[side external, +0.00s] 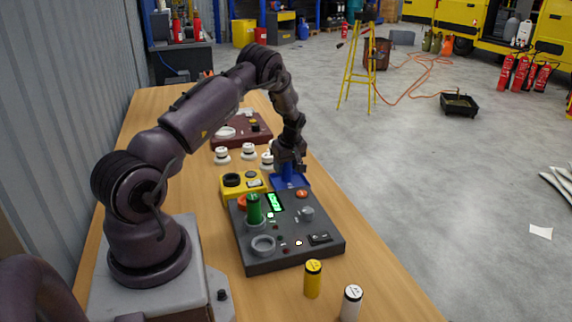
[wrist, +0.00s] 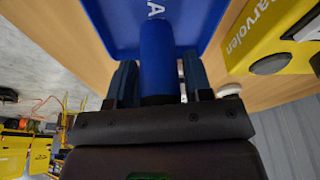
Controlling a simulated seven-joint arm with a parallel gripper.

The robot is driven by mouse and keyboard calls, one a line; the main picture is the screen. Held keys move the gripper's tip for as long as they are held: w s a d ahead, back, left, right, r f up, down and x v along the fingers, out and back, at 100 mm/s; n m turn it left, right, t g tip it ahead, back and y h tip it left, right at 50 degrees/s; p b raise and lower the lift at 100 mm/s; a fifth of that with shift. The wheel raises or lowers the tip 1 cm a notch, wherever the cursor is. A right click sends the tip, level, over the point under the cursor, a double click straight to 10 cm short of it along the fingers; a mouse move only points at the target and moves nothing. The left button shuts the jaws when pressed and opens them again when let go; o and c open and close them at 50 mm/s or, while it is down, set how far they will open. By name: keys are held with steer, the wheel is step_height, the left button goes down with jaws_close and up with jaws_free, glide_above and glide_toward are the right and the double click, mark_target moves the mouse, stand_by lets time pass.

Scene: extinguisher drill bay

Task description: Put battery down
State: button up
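My gripper (side external: 288,160) points down at the blue tray (side external: 303,181) beside the dark grey panel. The battery also shows under the gripper in the side view (side external: 287,171). The blue tray (wrist: 208,14), marked with a letter A, lies at the battery's far end. The battery looks upright at the tray; whether it touches the tray floor is hidden.
The grey panel (side external: 287,251) holds a green battery (side external: 254,209) upright and has an empty ring socket (side external: 263,246). A yellow battery (side external: 312,279) and a white battery (side external: 351,303) stand in front. A yellow box (side external: 233,189), white-topped pieces (side external: 248,152) and a dark red case (side external: 257,132) are near.

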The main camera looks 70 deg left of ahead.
steer(key=shift+o, duration=0.9)
steer(key=s+v, duration=0.1)
steer(key=v, duration=1.1)
steer(key=d+r+m+t+h, duration=0.15)
steer(key=d+r+m, duration=0.35)
steer(key=d+r, duration=0.5)
steer(key=d+r+m+t, duration=0.2)
steer(key=d+r+m, duration=0.2)
steer(key=d+r, duration=0.6)
steer(key=s+d+m+t+h, duration=0.1)
steer(key=s+d+m+t, duration=0.1)
steer(key=s+d+m, duration=0.9)
steer(key=s+d, duration=0.4)
steer(key=d, duration=0.1)
steer(key=shift+s+d+t, duration=0.2)
steer(key=shift+d+t, duration=0.15)
steer(key=shift+d, duration=0.05)
